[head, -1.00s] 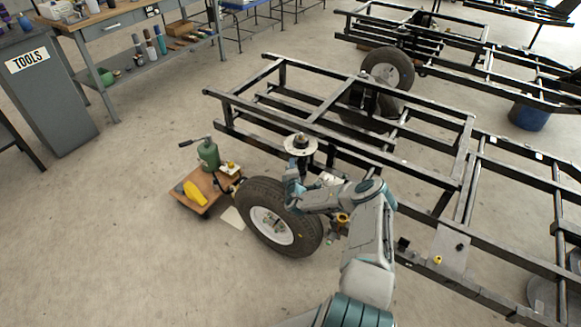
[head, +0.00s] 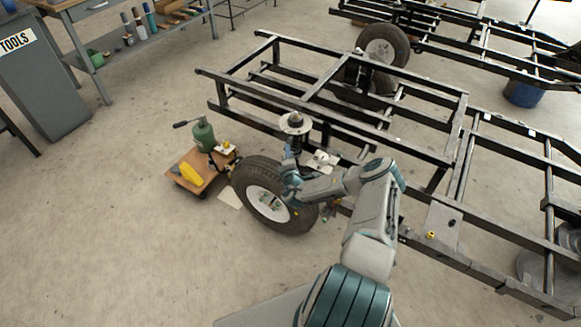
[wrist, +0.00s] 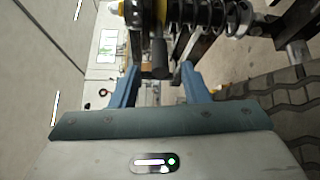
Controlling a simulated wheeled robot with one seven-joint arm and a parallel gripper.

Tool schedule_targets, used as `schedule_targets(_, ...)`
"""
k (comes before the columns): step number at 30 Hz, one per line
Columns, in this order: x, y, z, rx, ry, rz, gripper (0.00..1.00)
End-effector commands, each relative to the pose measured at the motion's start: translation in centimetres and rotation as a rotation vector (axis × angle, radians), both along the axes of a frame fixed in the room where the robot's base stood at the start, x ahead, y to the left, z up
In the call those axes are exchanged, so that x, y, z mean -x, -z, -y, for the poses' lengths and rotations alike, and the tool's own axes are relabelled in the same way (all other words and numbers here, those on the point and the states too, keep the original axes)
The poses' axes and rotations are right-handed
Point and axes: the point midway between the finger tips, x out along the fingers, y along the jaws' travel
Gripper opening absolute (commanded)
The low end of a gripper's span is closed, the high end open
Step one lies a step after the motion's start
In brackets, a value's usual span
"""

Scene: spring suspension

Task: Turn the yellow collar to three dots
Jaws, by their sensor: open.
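In the wrist view, a yellow collar (wrist: 152,12) shows at the top edge, beside a dark coil spring (wrist: 205,15). Its dots cannot be made out. A dark cylindrical piece (wrist: 160,58) hangs below the collar, in line between my fingers. My gripper (wrist: 160,80) is open, its two blue fingers on either side of that piece in the picture; I see no clear contact. In the head view, the end of my arm is at the right side of the wheel (head: 250,188), and the collar is hidden.
A black frame (head: 330,125) stands behind the wheel, with a round metal mount (head: 295,123) above. The tire (wrist: 285,100) is close to the right of my gripper. A wooden trolley (head: 190,175) with a green jack (head: 203,135) stands left. The floor in front is clear.

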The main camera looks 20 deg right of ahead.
Motion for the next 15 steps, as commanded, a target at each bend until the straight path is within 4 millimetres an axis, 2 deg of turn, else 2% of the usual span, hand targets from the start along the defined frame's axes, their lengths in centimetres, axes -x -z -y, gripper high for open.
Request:
schedule_targets(3,2.4,-0.3,-0.7,-0.002,0.0,-0.003,0.41)
schedule_targets(9,5.6,-0.4,-1.8,-0.001,0.0,-0.003,0.41)
schedule_targets(15,7.1,-0.5,-2.2,-0.001,0.001,0.0,0.41)
